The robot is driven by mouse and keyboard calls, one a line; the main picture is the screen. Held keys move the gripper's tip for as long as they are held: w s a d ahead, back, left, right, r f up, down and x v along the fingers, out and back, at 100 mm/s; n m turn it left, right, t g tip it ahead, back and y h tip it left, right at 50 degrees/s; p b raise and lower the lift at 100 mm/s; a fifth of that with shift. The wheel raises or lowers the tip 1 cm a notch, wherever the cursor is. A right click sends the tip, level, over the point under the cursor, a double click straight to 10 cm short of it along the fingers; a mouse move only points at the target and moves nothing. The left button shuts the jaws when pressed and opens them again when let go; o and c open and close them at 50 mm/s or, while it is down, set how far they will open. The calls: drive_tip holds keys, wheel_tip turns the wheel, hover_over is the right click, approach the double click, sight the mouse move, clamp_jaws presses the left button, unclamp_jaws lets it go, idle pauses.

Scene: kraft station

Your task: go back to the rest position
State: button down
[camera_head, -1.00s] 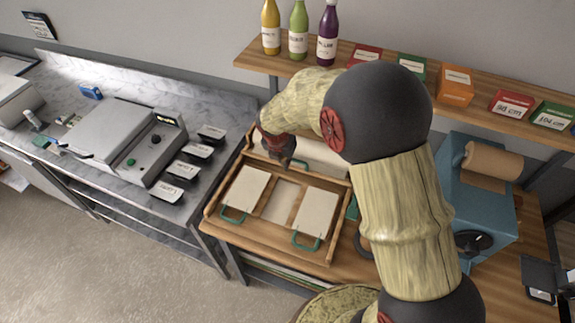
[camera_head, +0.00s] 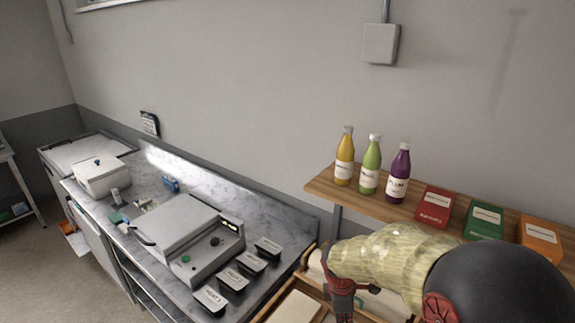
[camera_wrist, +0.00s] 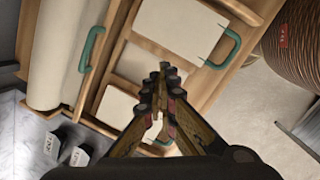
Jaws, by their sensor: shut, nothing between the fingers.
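My gripper (camera_wrist: 163,85) is shut and empty in the wrist view, its fingertips together above a wooden tray (camera_wrist: 117,50). The tray holds pale sheets (camera_wrist: 180,25) with green handles (camera_wrist: 226,50) beside them. A thick pale roll (camera_wrist: 60,45) lies along one side. In the head view only the upper part of my arm's end shows at the bottom, by the tray's frame (camera_head: 304,284); the fingertips are out of the picture there.
A wooden shelf (camera_head: 322,188) with several bottles and boxes stands right of the middle. A marble counter (camera_head: 275,222) at the left carries a grey machine (camera_head: 178,228) and dark labelled containers (camera_head: 233,280). A woven basket (camera_wrist: 295,40) stands beside the tray in the wrist view.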

drive_tip(key=s+d+r+m+t+y+b, duration=0.1)
drive_tip(key=s+r+m+t+b, duration=0.1)
drive_tip(key=s+r+m+b, duration=0.2)
drive_tip(key=s+d+r+m+t+b, duration=0.2)
drive_tip(key=s+r+m+b, duration=0.2)
drive_tip(key=s+m+b, duration=0.5)
drive_tip(key=s+m, duration=0.3)
drive_tip(key=s, duration=0.5)
drive_tip(key=shift+s+r+m+t+y+b, duration=0.15)
drive_tip(key=shift+r+m+t+y+b, duration=0.2)
drive_tip(key=shift+m+t+y+b, duration=0.05)
